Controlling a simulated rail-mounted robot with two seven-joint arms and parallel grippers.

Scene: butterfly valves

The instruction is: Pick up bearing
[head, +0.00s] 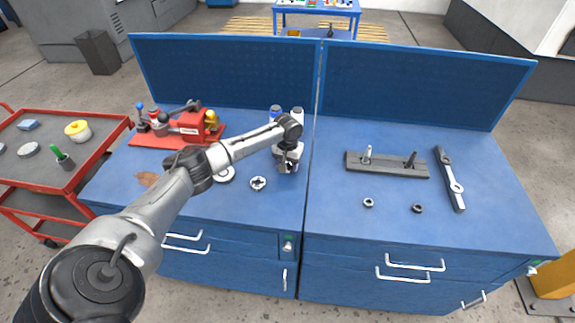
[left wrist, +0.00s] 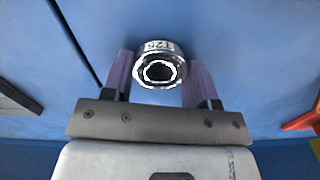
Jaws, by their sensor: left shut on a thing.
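The bearing (left wrist: 160,65) is a small shiny metal ring with dark lettering on its outer face and a dark bore. In the left wrist view it sits between the two purple-grey fingers of my left gripper (left wrist: 161,72), which is shut on it. In the head view my left gripper (head: 289,165) is over the middle of the left blue workbench, close to the seam. The bearing is too small and too covered by the gripper to make out clearly there. My right gripper is not in view.
A red fixture (head: 190,127) stands at the back left. A round cross-pattern part (head: 258,183) and a white ring (head: 224,174) lie nearby. On the right are a grey plate (head: 390,168) with two pegs, two small rings (head: 368,202) and a long bar (head: 450,180).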

